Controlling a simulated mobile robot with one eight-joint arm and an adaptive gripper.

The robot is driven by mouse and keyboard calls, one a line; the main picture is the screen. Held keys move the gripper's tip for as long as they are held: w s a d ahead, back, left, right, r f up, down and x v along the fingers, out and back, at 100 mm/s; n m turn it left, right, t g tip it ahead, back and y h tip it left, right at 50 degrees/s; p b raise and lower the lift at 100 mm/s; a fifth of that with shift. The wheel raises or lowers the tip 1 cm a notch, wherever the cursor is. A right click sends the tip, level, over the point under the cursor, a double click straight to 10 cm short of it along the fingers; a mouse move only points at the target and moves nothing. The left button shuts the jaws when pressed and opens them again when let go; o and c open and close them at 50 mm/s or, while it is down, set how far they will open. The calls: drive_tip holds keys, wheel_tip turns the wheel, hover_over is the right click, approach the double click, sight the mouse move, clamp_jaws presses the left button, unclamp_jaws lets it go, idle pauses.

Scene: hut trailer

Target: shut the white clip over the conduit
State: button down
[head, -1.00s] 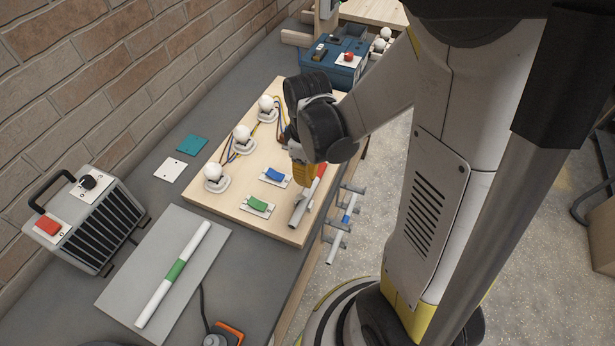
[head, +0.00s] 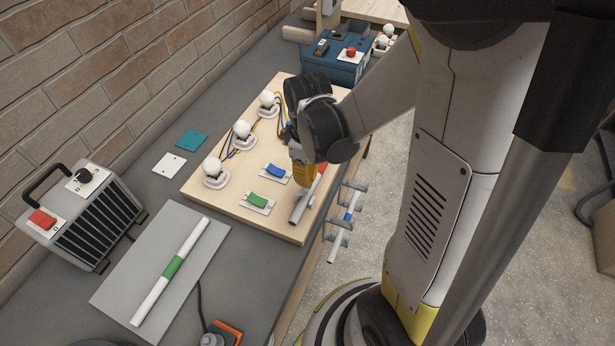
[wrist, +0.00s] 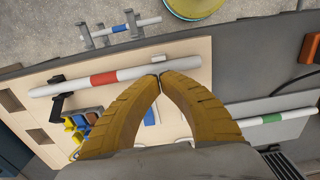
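The conduit (wrist: 117,76) is a pale tube with a red band, lying along the edge of the wooden board; it also shows in the head view (head: 301,206). A small white piece (wrist: 145,59), which looks like the white clip, shows at the conduit's far side, close to my fingertips. Its near part is hidden, and I cannot tell how far it is closed. My gripper (wrist: 159,78) has its yellow fingers brought together at the tips, over or against the conduit right of the red band. Nothing shows between the tips. In the head view my arm hides much of this spot.
A black clip (wrist: 57,103) stands at the conduit's left end in the wrist view. White bulbs (head: 242,130), a blue switch (head: 276,171) and a green switch (head: 257,201) sit on the board (head: 272,226). A grey plate with a green-banded tube (head: 173,266) lies nearer.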

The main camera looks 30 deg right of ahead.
sight(307, 189)
drive_tip(key=shift+f+b, duration=1.35)
drive_tip(key=shift+f, duration=0.25)
drive_tip(key=shift+s+d+f+b, duration=0.1)
drive_tip(key=shift+s+f+b, duration=0.05)
drive_tip(key=shift+f+b, duration=0.45)
drive_tip(key=shift+s+f+b, duration=0.1)
drive_tip(key=shift+f+b, duration=0.4)
drive_tip(key=shift+b, duration=0.05)
drive_tip(key=shift+w+a+f, duration=0.15)
drive_tip(key=shift+w+a, duration=0.25)
drive_tip(key=shift+w, duration=0.2)
drive_tip(key=shift+s+d+r+p, duration=0.25)
drive_tip(key=shift+s+r+p, duration=0.15)
drive_tip(key=shift+r, duration=0.2)
drive_tip(key=shift+w+r+p, duration=0.15)
drive_tip(key=shift+r+p, duration=0.05)
drive_tip(key=shift+p, duration=0.1)
drive_tip(key=shift+r+p, duration=0.5)
drive_tip(key=shift+r, duration=0.25)
drive_tip(key=shift+r+p, duration=1.2)
drive_tip(key=shift+r, duration=0.4)
